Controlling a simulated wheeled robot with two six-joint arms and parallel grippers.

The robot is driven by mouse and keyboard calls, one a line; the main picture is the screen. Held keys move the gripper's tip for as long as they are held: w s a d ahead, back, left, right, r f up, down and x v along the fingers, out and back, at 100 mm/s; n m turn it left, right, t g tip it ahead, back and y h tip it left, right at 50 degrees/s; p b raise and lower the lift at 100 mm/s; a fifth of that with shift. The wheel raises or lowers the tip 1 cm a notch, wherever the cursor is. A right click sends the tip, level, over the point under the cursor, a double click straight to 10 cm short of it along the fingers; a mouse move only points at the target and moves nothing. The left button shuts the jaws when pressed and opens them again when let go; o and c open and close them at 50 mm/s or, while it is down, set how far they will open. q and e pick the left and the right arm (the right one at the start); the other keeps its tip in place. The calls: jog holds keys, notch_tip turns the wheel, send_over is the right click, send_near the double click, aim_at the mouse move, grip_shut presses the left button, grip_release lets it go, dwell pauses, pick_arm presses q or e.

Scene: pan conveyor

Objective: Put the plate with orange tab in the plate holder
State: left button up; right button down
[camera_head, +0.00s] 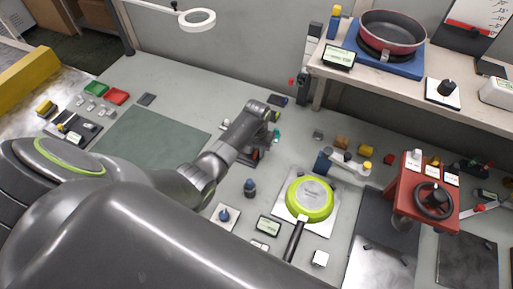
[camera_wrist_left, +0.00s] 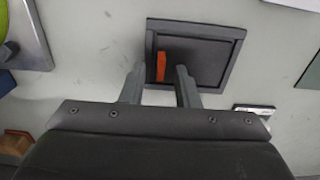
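In the left wrist view, a thin upright orange tab (camera_wrist_left: 161,53) stands at the left side of a dark square piece with a raised rim (camera_wrist_left: 238,38). I cannot tell whether this square piece is the plate itself or the plate holder. My left gripper (camera_wrist_left: 160,72) is open and empty, with one finger on each side of the tab as the camera sees it. No contact is visible. In the head view the tab shows as a small reddish patch (camera_head: 256,153) beneath my left wrist, mostly hidden by it. My right gripper is not in view.
A lime-green pan (camera_head: 309,199) lies on a light plate right of my arm. A red unit with a handwheel (camera_head: 433,200) stands further right. A shelf (camera_head: 400,78) holds a red pan (camera_head: 392,31). The green mat (camera_head: 150,140) at left is clear.

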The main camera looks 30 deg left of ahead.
aim_at(256, 151)
pick_arm(q)
jog(key=shift+r, duration=0.5)
notch_tip(256, 151, up, 11)
jog(key=shift+r+b, duration=0.15)
jog(key=shift+b, duration=0.25)
